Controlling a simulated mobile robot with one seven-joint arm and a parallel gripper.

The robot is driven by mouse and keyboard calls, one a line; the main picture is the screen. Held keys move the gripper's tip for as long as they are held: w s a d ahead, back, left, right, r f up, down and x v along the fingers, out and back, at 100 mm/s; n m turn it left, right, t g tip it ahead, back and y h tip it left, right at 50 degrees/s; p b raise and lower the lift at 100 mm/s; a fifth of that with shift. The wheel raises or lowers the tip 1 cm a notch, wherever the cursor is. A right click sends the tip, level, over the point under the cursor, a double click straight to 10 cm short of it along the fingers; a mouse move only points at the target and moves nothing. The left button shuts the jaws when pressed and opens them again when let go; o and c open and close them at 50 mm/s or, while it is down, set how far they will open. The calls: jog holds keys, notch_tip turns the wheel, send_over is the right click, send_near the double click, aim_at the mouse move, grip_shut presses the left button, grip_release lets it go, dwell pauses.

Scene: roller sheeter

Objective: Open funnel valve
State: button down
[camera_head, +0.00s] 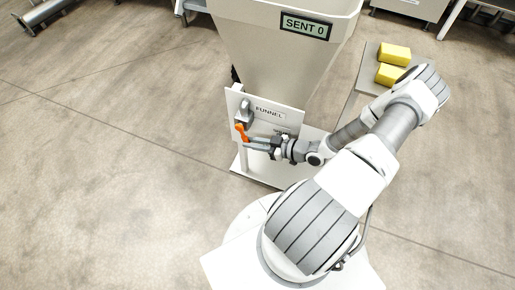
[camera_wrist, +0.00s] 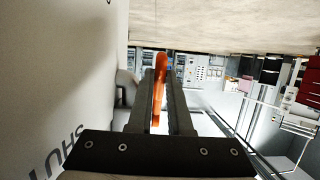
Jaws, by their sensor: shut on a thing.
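The funnel (camera_head: 272,55) is a large pale hopper with a sign reading "SENT 0". A white panel (camera_head: 285,116) labelled "FUNNEL" is on its front. The orange valve handle (camera_head: 240,131) sits at the panel's left side, below a grey fitting (camera_head: 245,112). My gripper (camera_head: 247,143) reaches in from the right, at the handle's lower part. In the wrist view the handle (camera_wrist: 160,85) stands between the two fingers of my gripper (camera_wrist: 161,100), which are shut on it. Part of the word "SHUT" shows on the panel at the left of the wrist view. The handle's far side is hidden.
Two yellow blocks (camera_head: 393,63) lie on a grey surface (camera_head: 367,75) at the right of the funnel. Metal equipment (camera_head: 42,12) lies at the far upper left. The floor left of the funnel is clear.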

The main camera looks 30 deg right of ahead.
jog(key=shift+w+a+f+t+y, duration=0.5)
jog(key=shift+t+y, duration=0.2)
jog(key=shift+t, duration=0.1)
jog(key=shift+w+a+t+y, duration=0.2)
jog(key=shift+w+t+y, duration=0.2)
jog(key=shift+t, duration=0.2)
jog(key=c, duration=0.8)
grip_release()
jog(key=shift+c, duration=0.2)
jog(key=shift+s+d, duration=0.1)
